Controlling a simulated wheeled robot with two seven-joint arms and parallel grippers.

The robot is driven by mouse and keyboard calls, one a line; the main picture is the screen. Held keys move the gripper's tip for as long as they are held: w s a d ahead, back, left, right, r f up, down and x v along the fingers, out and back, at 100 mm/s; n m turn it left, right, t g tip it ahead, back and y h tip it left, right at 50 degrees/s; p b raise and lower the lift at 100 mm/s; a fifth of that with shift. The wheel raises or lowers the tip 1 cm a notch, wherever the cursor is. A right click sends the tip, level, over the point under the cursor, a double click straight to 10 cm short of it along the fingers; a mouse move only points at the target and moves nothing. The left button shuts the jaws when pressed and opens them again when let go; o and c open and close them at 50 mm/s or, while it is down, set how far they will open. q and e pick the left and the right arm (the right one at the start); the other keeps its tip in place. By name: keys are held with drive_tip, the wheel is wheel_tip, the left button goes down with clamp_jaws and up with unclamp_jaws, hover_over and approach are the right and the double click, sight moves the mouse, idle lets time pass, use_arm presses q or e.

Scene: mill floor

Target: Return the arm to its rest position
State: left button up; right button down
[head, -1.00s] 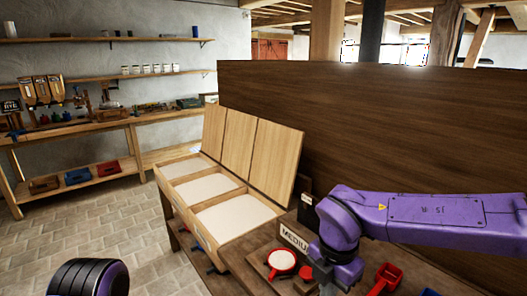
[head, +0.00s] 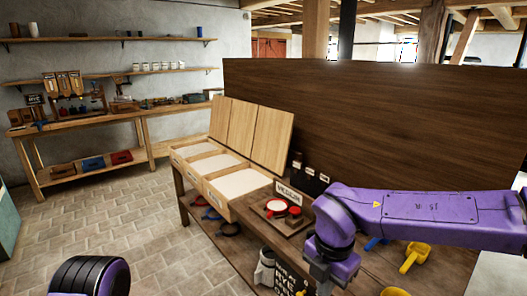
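My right arm, purple, comes in from the right and bends down over the front bench (head: 246,238). Its grey wrist end (head: 320,268) is at the bottom of the picture, and its fingertips cannot be made out. I see nothing held there. Of my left arm only a dark ringed purple link (head: 90,276) shows at the bottom left. My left gripper is out of view.
The bench carries a flour bin (head: 229,207) with raised lids, a sign (head: 289,190), a red round dish with white contents (head: 276,206) and a yellow scoop (head: 416,256). A tall wooden panel (head: 400,130) stands behind. The left floor (head: 130,235) is clear.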

drive_tip(key=w+d+f+n+t+h, duration=0.35)
drive_tip(key=w+d+f+n, duration=0.2)
drive_tip(key=n, duration=0.55)
drive_tip(key=s+d+f+n+t+h, duration=0.1)
drive_tip(key=d+f+n, duration=0.1)
drive_tip(key=f+n, duration=0.45)
drive_tip(key=s+d+f+n+t, duration=0.2)
drive_tip(key=f+n, duration=0.4)
drive_tip(key=f, duration=0.1)
use_arm(q)
drive_tip(key=shift+w+f+b, duration=0.35)
drive_tip(key=shift+f+b, duration=0.25)
drive_tip(key=shift+f, duration=0.1)
use_arm(e)
drive_tip(key=s+d+f+n+g, duration=0.1)
drive_tip(key=s+d+f+n, duration=0.1)
drive_tip(key=s+f+n, duration=0.3)
drive_tip(key=s+d+f+n+g, duration=0.1)
drive_tip(key=s+d+f+n, duration=0.2)
drive_tip(key=s, duration=0.9)
drive_tip(key=s+d+f+n+g+y, duration=0.1)
drive_tip(key=s+d+f+n, duration=0.2)
drive_tip(key=s+f+n, duration=0.4)
drive_tip(key=shift+s+f, duration=0.65)
drive_tip(key=shift+s, duration=0.05)
drive_tip(key=shift+w+g, duration=0.1)
drive_tip(key=shift+g, duration=0.15)
